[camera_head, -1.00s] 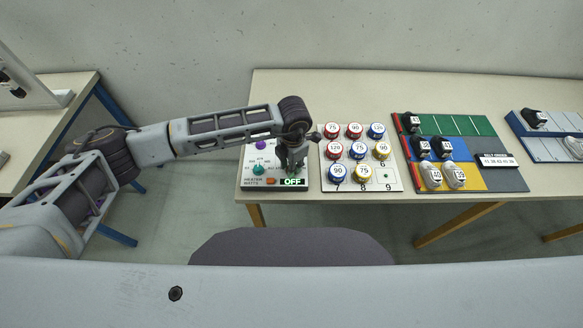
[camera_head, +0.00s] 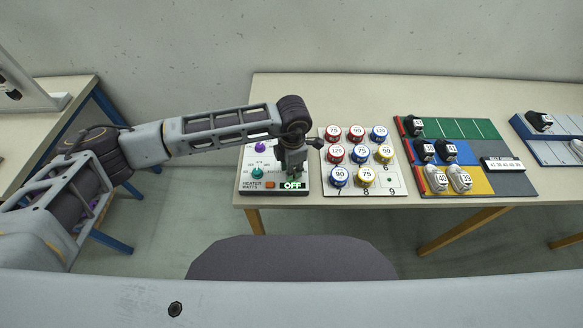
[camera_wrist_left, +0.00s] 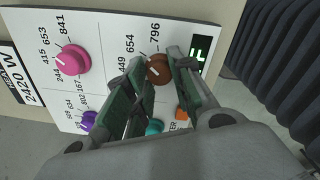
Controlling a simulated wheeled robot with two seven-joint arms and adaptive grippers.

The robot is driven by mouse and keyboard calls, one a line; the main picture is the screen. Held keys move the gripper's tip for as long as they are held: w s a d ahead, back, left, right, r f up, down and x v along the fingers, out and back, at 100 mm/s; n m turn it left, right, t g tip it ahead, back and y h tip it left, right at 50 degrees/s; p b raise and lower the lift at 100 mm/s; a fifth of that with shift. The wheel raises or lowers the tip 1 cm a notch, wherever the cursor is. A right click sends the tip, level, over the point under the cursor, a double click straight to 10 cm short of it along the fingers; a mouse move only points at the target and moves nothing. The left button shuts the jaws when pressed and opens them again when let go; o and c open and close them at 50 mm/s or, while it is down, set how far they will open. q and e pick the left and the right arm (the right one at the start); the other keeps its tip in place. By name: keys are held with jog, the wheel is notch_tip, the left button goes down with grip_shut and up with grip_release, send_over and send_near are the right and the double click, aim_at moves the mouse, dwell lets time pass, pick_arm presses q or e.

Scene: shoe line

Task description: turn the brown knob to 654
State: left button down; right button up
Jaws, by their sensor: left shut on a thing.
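The brown knob (camera_wrist_left: 158,68) sits on the white heater panel (camera_wrist_left: 110,30). Its printed numbers include 449, 654 and 796. A pale mark shows on the knob, but I cannot tell exactly which number it points to. My left gripper (camera_wrist_left: 165,85) has its two green-padded fingers on either side of the knob and is shut on it. In the head view my left gripper (camera_head: 292,168) comes down over the panel's right part and hides the brown knob. The green display (camera_head: 292,185) reads OFF. My right gripper is not in view.
A pink knob (camera_wrist_left: 72,62), a purple knob (camera_wrist_left: 88,121) and a teal knob (camera_wrist_left: 154,127) share the panel. An orange button (camera_head: 270,185) is left of the display. A board of numbered round pieces (camera_head: 330,190) and a shoe board (camera_head: 480,128) stand to the right.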

pick_arm(q)
jog(key=c, duration=1.2)
grip_release()
jog(key=shift+r, duration=0.15)
jog(key=shift+s+d+r, duration=0.1)
jog(key=shift+s+r, duration=0.05)
jog(key=shift+r, duration=2.8)
jog(key=shift+s+r, duration=0.1)
jog(key=shift+r, duration=2.85)
